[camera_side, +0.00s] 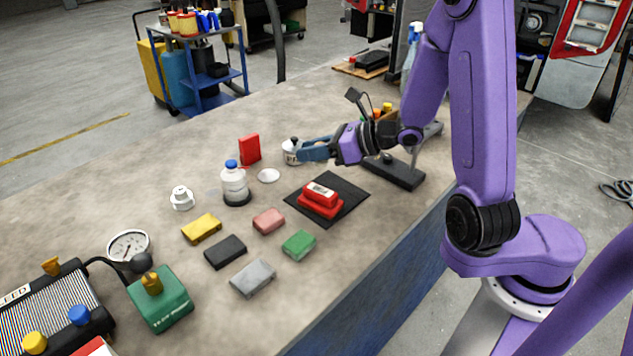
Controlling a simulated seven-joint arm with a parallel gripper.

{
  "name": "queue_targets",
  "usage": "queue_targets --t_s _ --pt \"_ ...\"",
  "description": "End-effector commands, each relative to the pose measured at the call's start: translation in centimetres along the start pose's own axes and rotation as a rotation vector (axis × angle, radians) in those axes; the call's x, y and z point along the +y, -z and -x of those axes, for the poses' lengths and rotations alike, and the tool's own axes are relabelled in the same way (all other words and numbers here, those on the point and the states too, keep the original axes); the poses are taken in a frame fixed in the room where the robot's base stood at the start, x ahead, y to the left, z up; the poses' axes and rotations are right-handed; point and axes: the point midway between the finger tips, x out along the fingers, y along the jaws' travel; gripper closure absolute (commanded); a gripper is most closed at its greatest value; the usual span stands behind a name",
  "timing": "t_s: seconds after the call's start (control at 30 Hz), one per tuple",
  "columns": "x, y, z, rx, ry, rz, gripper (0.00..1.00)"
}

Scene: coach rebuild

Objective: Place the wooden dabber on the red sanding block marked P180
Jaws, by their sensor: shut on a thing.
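My gripper (305,150) has blue fingers, reaches left across the back of the bench, and is shut on a small white bottle (291,156) with a dark top. The fingers cover part of the bottle, and I cannot tell whether it touches the bench. A red block (320,192) with a white label sits on a second red piece (318,209), on a black mat (346,188) in front of my gripper. The label is too small to read as P180. I cannot make out a wooden dabber.
Yellow (201,228), black (225,252), grey (253,278), pink (268,221) and green (299,245) blocks lie left of the mat. A blue-capped bottle (235,184) and an upright red box (249,149) stand behind. A dark stand (395,170) is under my wrist.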

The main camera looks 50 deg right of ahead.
Motion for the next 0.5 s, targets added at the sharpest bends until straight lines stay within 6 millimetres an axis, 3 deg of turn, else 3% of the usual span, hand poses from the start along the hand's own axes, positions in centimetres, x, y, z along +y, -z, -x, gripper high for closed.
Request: queue_targets --t_s 0.13,0.5 --pt "-0.1 1.7 -0.7 0.002 -0.001 -0.004 1.0" --pt "-0.4 3.8 -1.5 0.002 -0.001 -0.003 1.0"
